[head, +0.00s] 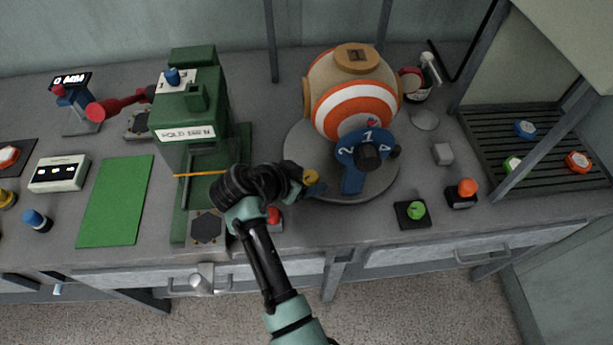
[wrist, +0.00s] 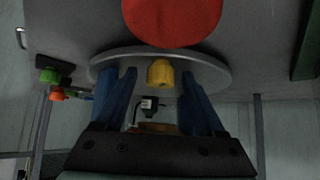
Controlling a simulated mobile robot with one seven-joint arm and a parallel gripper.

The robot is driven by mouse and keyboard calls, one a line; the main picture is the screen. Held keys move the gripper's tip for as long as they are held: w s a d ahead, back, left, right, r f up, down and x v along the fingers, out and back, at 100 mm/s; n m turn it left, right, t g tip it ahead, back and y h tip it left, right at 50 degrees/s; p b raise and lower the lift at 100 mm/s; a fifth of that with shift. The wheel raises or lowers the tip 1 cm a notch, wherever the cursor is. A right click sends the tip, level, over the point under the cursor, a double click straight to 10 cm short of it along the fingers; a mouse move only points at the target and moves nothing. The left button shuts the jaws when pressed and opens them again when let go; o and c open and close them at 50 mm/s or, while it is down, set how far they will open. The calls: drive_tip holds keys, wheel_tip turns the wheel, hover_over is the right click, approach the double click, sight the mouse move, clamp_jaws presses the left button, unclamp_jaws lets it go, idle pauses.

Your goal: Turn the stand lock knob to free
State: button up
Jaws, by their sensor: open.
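The yellow knob (head: 311,177), which I take as the stand lock knob, sits at the left front edge of the round grey stand (head: 375,193). My gripper (head: 312,187) is at this knob in the head view, and its dark body hides part of the stand edge. In the wrist view, the yellow knob (wrist: 160,73) shows between the blue fingertips of my gripper (wrist: 158,84), with a gap on each side. My gripper is open and holds nothing. I cannot tell how far the fingers reach around the knob or which way it is set.
An orange-and-white ball (head: 357,100) rests on the stand behind a blue numbered dial (head: 363,150). The green press (head: 203,120) stands close to the left of my gripper. A red button (head: 273,215) is just below my gripper. Green (head: 416,210) and orange (head: 467,187) knobs are right.

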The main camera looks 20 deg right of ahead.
clamp_jaws()
drive_tip(key=shift+p, duration=0.3)
drive_tip(key=n+t+p, duration=0.1)
drive_tip(key=n+t+y+p, duration=0.1)
drive_tip(key=n, duration=0.1)
drive_tip(key=shift+s+d+r, duration=0.1)
drive_tip(key=shift+s+r, duration=0.1)
drive_tip(key=shift+s, duration=0.05)
drive_tip(key=n+y+p, duration=0.1)
drive_tip(key=n+t+p, duration=0.1)
drive_tip(key=n+y+p, duration=0.1)
drive_tip(key=shift+s+d+n+t+y, duration=0.1)
drive_tip(key=shift+d+n+t+y, duration=0.2)
drive_tip(key=shift+t, duration=0.1)
drive_tip(key=shift+d+n+t+y+p, duration=0.1)
drive_tip(key=shift+n+t+y+p, duration=0.3)
drive_tip(key=shift+n+y+p, duration=0.6)
drive_tip(key=shift+d+f+n+y+b, duration=0.15)
drive_tip(key=shift+n+y+b, duration=0.25)
drive_tip(key=shift+n+y, duration=0.8)
drive_tip(key=shift+n, duration=0.5)
